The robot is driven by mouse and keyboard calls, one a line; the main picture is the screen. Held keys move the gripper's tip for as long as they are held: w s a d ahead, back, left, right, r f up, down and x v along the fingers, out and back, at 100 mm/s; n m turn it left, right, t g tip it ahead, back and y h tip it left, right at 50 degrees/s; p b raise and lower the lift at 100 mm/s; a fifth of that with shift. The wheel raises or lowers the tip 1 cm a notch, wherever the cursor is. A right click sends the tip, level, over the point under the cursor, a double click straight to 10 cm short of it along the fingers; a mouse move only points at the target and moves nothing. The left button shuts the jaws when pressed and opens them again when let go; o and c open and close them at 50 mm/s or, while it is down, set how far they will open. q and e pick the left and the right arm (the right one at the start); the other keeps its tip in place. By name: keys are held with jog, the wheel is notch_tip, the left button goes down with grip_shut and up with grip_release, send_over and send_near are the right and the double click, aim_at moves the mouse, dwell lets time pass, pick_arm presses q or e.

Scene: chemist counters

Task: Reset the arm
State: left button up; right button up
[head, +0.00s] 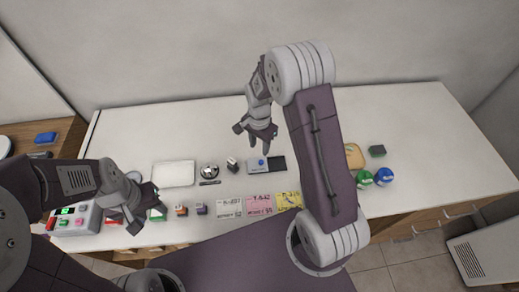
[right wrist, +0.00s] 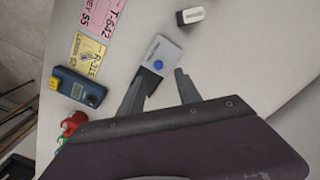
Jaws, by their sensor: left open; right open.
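My right gripper (head: 256,140) is in the head view, above the middle of the white counter, with its fingers pointing down, open and empty. Just below it in the picture lies a flat grey item with a blue dot (head: 255,166) and a dark part at its right. In the right wrist view, my right gripper (right wrist: 158,92) has its fingers spread apart, with the grey item (right wrist: 161,52) beyond the fingertips. I cannot tell the exact height gap. My left gripper (head: 140,207) is open at the counter's front left, near small boxes; nothing shows held in it.
A white tray (head: 173,174), a bell (head: 209,170) and colored label cards (head: 259,204) lie on the counter (head: 410,120). A button device (head: 75,221) is at front left. Round green (head: 364,178) and blue (head: 384,177) items stand right of my right arm. The back is clear.

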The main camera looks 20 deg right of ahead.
dwell(0.3)
jog(key=s+r+n+t+b, duration=0.1)
jog(key=s+r+t+b, duration=0.15)
jog(key=r, duration=0.25)
jog(key=s+n+g+b, duration=0.1)
jog(key=s+n, duration=0.9)
jog(key=s, duration=0.2)
jog(key=shift+a+f, duration=0.35)
jog(key=shift+f, duration=0.1)
dwell(1.0)
